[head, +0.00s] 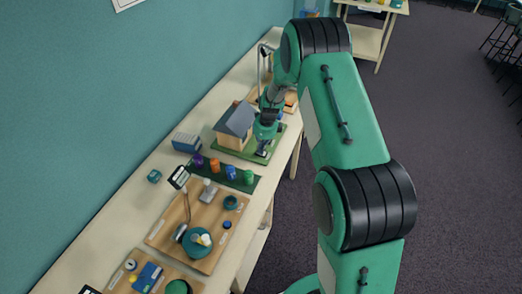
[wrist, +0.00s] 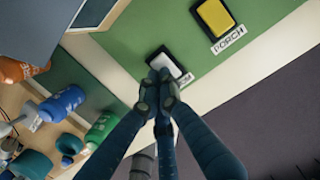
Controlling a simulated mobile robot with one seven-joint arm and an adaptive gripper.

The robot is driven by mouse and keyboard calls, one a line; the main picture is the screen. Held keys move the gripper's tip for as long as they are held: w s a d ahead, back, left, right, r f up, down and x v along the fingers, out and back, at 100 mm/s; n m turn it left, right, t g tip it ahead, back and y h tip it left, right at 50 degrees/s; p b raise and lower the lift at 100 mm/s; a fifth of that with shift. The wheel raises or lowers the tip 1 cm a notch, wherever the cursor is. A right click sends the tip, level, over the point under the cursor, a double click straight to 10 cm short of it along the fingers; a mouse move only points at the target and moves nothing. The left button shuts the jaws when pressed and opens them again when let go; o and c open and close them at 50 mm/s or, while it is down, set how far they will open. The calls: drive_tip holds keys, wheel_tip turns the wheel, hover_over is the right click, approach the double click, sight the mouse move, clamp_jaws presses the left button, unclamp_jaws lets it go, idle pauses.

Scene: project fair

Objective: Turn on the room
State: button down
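A white switch (wrist: 168,62) in a black frame sits on a green board (wrist: 135,38). Its label is mostly hidden behind my fingers; only the end, seemingly "OM", shows. A yellow switch (wrist: 214,17) labelled "PORCH" lies to its upper right. My gripper (wrist: 158,79) is shut, its fingertips together and overlapping the near edge of the white switch in the wrist view. I cannot tell whether they touch it. In the head view my gripper (head: 263,148) points down at the front of the board, beside a model house (head: 236,121).
Orange, blue and green bottles (wrist: 103,128) stand on a dark green mat left of the board in the wrist view. Wooden boards with small items (head: 160,226) fill the nearer table. A blue box (head: 186,142) stands near the wall.

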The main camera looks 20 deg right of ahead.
wheel_tip(320, 180, up, 13)
drive_tip(key=s+d+p, duration=0.1)
drive_tip(key=p, duration=0.1)
drive_tip(key=shift+s+d, duration=0.2)
drive_tip(key=shift+w+a+b, duration=0.25)
drive_tip(key=shift+w+b, duration=0.05)
drive_tip(key=shift+b, duration=1.2)
drive_tip(key=shift+w+a+r+b, duration=0.1)
drive_tip(key=shift+a+b, duration=0.05)
drive_tip(key=shift+b, duration=0.85)
drive_tip(key=shift+r, duration=0.25)
drive_tip(key=shift+f, duration=0.1)
drive_tip(key=f, duration=0.4)
drive_tip(key=w+a+f+b, duration=0.1)
drive_tip(key=f, duration=0.4)
drive_tip(key=f+b, duration=0.1)
drive_tip(key=f, duration=0.3)
drive_tip(key=shift+w+a+f, duration=0.2)
drive_tip(key=shift+a+f, duration=0.05)
drive_tip(key=shift+f, duration=0.1)
drive_tip(key=shift+a+p, duration=0.1)
drive_tip(key=shift+p, duration=0.35)
